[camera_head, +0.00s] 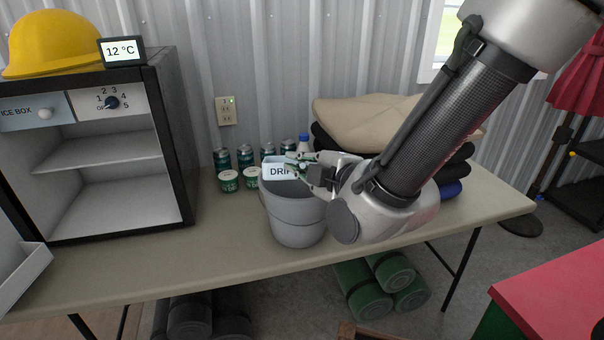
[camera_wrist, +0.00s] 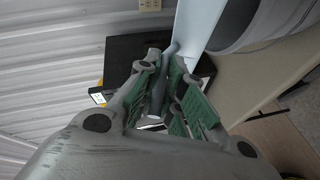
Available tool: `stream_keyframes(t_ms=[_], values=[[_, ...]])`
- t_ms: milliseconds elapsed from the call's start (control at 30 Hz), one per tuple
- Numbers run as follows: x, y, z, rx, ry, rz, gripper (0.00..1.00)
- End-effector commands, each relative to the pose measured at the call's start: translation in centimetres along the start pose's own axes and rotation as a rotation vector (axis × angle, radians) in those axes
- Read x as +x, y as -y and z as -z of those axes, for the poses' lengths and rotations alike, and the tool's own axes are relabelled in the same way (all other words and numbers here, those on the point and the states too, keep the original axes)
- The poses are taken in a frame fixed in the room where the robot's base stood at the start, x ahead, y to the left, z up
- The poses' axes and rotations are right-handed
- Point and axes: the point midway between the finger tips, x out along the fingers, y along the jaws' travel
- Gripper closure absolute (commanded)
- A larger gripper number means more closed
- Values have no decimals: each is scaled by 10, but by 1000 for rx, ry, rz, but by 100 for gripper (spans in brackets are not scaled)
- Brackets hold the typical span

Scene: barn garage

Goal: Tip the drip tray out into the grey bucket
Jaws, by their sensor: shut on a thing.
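The drip tray (camera_head: 279,171) is pale, with a label whose visible letters read "DRI". It is steeply tilted over the mouth of the grey bucket (camera_head: 297,224), which stands upright on the table. My gripper (camera_head: 311,166) is shut on the tray's edge from the right, above the bucket's rim. In the wrist view the tray (camera_wrist: 198,24) is a pale panel running up from between my fingertips (camera_wrist: 168,68), with the bucket (camera_wrist: 270,22) to its right. The inside of the tray and the bottom of the bucket are hidden, and I see no liquid.
The open ice box (camera_head: 105,165) stands left on the table (camera_head: 160,270), with a yellow hard hat (camera_head: 55,42) on top. Folded cloths (camera_head: 365,118) are stacked behind my arm.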

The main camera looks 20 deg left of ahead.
Motion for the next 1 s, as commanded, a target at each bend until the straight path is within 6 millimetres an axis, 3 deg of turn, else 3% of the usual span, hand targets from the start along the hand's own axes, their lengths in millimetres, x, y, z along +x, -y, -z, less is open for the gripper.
stream_keyframes(t_ms=[1000], values=[[29,-74,-1,245,89,399,100]])
